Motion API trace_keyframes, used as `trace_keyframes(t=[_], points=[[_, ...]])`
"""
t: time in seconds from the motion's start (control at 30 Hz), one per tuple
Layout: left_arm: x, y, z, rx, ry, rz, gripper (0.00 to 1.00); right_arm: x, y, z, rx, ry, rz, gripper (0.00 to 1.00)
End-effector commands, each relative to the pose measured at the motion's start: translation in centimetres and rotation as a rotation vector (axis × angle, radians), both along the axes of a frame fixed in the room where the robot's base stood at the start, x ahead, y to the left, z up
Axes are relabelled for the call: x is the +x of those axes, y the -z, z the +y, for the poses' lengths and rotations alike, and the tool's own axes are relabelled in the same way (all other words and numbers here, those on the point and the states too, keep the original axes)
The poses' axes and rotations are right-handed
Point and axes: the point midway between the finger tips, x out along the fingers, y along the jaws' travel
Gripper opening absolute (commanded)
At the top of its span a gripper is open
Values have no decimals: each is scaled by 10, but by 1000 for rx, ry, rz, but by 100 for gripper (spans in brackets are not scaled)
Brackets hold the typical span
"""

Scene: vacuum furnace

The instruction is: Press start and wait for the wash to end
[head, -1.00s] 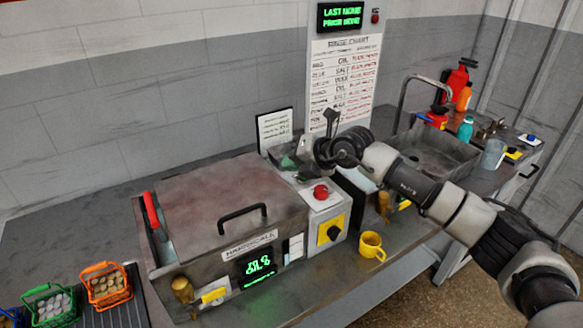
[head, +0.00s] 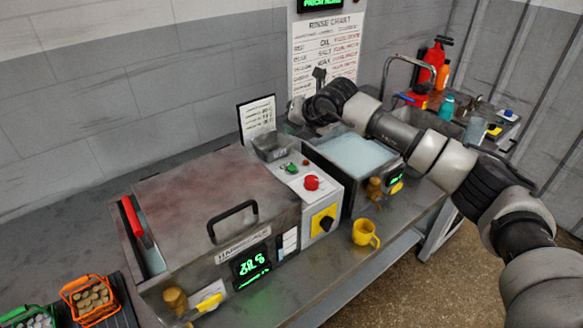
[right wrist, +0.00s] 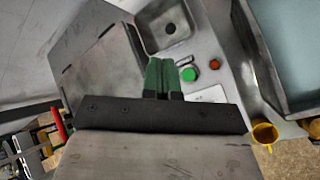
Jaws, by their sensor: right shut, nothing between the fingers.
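The machine with a closed, stained lid and black handle (head: 232,221) stands on the bench. Its front display (head: 252,266) shows green digits I cannot read surely. A gap shows in the head view. My left gripper is not in view.
An open bath of pale liquid (head: 352,154) lies right of the control box, under my right arm. A small metal basin (head: 272,150) sits behind the buttons. A yellow mug (head: 365,233) stands near the front edge.

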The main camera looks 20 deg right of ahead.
Motion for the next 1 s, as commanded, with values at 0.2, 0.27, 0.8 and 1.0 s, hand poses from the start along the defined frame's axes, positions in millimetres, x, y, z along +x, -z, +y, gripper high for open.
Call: trace_keyframes(t=[0.2, 0.27, 0.8, 1.0], points=[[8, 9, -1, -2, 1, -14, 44, 0, 27, 0, -1, 1, 2, 0], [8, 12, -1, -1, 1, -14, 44, 0, 36, 0, -1, 1, 2, 0], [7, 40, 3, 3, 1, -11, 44, 0, 81, 0, 1, 0, 0, 0], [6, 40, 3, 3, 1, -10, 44, 0, 80, 0, 1, 0, 0, 0]])
